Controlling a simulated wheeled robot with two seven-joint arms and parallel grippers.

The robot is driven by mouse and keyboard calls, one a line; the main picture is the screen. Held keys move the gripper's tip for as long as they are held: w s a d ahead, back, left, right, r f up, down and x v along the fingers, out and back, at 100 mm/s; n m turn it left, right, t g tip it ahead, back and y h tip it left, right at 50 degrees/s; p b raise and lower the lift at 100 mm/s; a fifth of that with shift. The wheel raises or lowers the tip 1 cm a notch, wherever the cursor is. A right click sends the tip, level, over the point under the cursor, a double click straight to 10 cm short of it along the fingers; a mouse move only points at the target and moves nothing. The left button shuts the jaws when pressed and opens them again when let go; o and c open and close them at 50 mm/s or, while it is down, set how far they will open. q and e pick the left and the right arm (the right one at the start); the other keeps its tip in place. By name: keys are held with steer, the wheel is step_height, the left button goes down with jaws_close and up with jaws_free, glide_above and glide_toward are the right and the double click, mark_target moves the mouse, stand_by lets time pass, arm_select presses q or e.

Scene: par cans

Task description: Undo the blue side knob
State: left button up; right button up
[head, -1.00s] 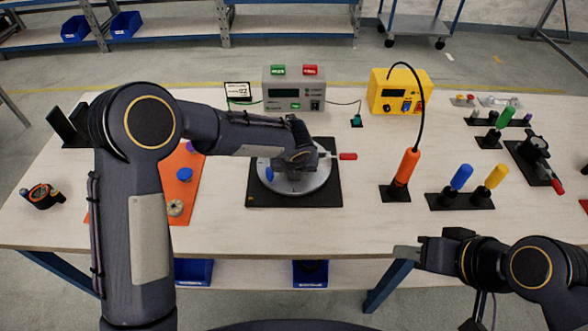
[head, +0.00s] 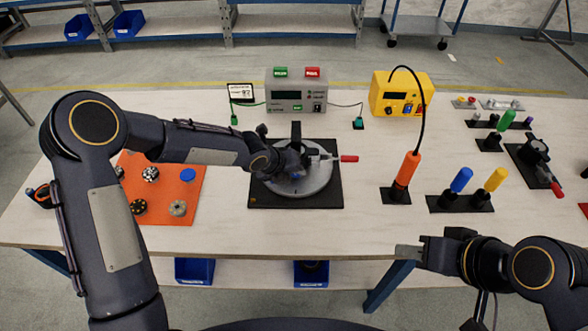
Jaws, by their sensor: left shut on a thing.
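A round grey plate (head: 325,181) sits on a black square base (head: 325,200) in the middle of the table in the head view. A part with a red-tipped handle (head: 348,158) stands on it. My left gripper (head: 301,162) reaches in from the left, low over the plate, and is shut. A small patch of blue, apparently the blue side knob (head: 296,175), shows at its fingers; the rest is hidden by the hand. My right gripper (head: 418,251) hangs off the table's front edge, far from the plate; its jaw opening is unclear.
An orange mat (head: 160,212) with several round parts lies left of the base. An orange-handled tool (head: 406,170) and blue (head: 461,179) and yellow (head: 496,179) handled tools stand right. A grey meter box (head: 296,92) and a yellow box (head: 388,92) stand behind.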

arm_select(q)
steer(key=o, duration=1)
steer(key=shift+f, duration=0.1)
